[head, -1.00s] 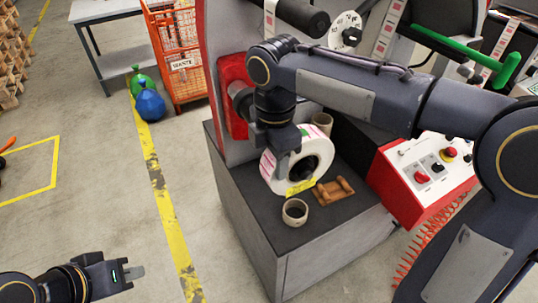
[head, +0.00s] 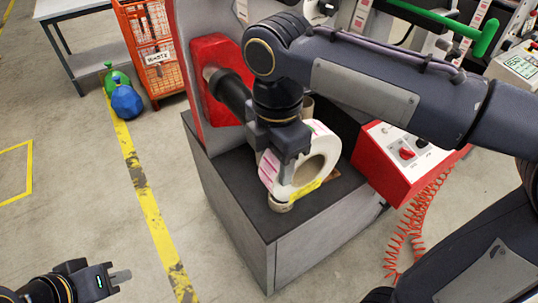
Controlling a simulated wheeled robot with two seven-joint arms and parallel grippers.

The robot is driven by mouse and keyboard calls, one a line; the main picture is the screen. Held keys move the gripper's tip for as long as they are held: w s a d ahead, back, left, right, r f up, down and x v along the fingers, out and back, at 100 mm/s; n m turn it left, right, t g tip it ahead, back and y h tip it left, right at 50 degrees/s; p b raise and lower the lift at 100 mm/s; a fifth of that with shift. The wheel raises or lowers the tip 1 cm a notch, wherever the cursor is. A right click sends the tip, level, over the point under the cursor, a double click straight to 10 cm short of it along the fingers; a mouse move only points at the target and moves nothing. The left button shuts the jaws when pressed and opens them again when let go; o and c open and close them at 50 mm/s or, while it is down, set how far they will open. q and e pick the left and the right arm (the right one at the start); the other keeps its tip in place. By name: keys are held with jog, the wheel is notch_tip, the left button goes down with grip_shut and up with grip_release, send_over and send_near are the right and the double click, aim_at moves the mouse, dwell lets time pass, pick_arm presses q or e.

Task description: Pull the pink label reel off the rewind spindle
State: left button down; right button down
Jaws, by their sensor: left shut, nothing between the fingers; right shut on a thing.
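The pink label reel (head: 325,150) is a white roll with pink-printed edges and a yellow tag, in the middle of the head view. My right gripper (head: 286,172) is shut on the reel's near-left rim. The dark rewind spindle (head: 233,97) sticks out of the red plate, up and left of the reel. A bare length of spindle shows; its tip is hidden behind my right wrist, but the reel appears clear of it. My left gripper (head: 121,277) is shut and empty at the lower left, far from the machine.
A cardboard core (head: 279,206) is partly hidden under the reel on the dark bench top (head: 232,168). A red control box (head: 388,165) and coiled red hose (head: 412,235) lie to the right.

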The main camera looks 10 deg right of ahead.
jog(key=s+d+b, duration=0.1)
jog(key=s+d, duration=0.2)
jog(key=s, duration=0.5)
jog(key=shift+s, duration=0.2)
dwell(0.4)
dwell(0.4)
